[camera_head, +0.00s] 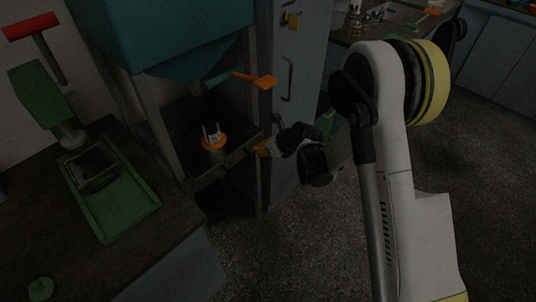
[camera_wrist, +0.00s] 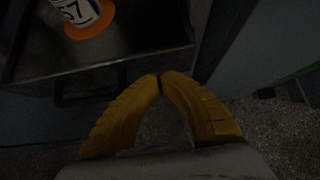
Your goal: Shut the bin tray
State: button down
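The dark bin tray (camera_head: 236,156) sits in the frame below the teal hopper (camera_head: 165,35). It carries a pale container with an orange ring (camera_head: 213,142). In the wrist view the tray (camera_wrist: 140,30) fills the upper left, with its front edge slanting across. A dark bar (camera_wrist: 90,92), possibly its handle, shows below that edge. My gripper (camera_head: 262,148) is at the tray's front right corner. In the wrist view its yellow fingertips (camera_wrist: 160,79) come together with nothing visible between them, just off the front edge. I cannot tell whether they touch the tray.
A grey-blue cabinet (camera_head: 300,75) stands right of the hopper. An orange-ended lever (camera_head: 262,81) sticks out above the tray. The left bench holds a green tray (camera_head: 125,205) under a green press (camera_head: 40,90). Bare floor (camera_head: 310,240) lies in front.

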aim_at(250, 139)
jog(key=shift+w+a, duration=0.2)
jog(key=w+a, duration=0.3)
jog(key=shift+w+a, duration=0.15)
jog(key=shift+a, duration=0.25)
